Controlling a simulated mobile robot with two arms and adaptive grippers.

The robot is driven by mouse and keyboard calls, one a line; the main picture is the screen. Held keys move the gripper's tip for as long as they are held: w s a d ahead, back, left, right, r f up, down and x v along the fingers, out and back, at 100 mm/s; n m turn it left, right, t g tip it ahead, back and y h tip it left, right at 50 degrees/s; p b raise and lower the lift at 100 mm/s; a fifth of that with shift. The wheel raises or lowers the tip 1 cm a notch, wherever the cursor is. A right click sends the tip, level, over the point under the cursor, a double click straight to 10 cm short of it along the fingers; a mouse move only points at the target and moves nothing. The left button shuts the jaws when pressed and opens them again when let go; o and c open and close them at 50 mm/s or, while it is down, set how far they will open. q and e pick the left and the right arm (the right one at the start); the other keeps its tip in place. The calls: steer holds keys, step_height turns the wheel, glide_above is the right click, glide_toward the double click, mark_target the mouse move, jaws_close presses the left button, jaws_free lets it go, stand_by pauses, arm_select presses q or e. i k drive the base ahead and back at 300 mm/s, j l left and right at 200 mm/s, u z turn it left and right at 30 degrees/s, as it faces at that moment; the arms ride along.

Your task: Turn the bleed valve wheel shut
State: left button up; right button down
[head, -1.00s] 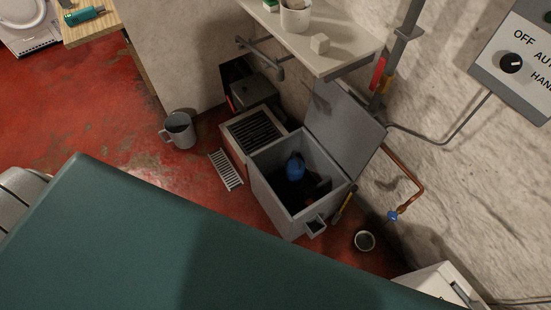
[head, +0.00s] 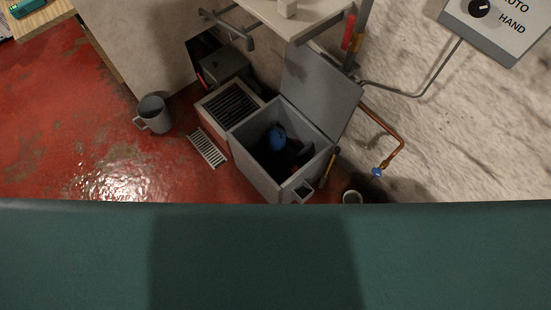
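A small blue valve wheel (head: 377,171) sits at the lower end of a copper pipe (head: 398,143) on the rough wall, right of the grey box. It is too small to tell how far it is turned. A rounded blue thing (head: 276,136) is inside the open grey box (head: 250,160); what it is cannot be told. Neither of my grippers is in view.
A large teal surface, probably my own body, fills the lower third. A grey mug (head: 154,115) and a white grate (head: 208,148) are on the red floor. A small pot (head: 352,197) stands below the valve. A control panel (head: 497,25) and a shelf (head: 300,12) are above.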

mark_target(377, 171)
steer(key=z, duration=0.4)
steer(key=l+z, duration=0.15)
steer(key=z, duration=0.2)
steer(key=l+z, duration=0.1)
steer(key=z, duration=0.3)
steer(key=k+j, duration=0.1)
steer(key=j, duration=0.35)
steer(key=k+j, duration=0.15)
steer(key=j, duration=0.35)
steer(key=u, duration=0.05)
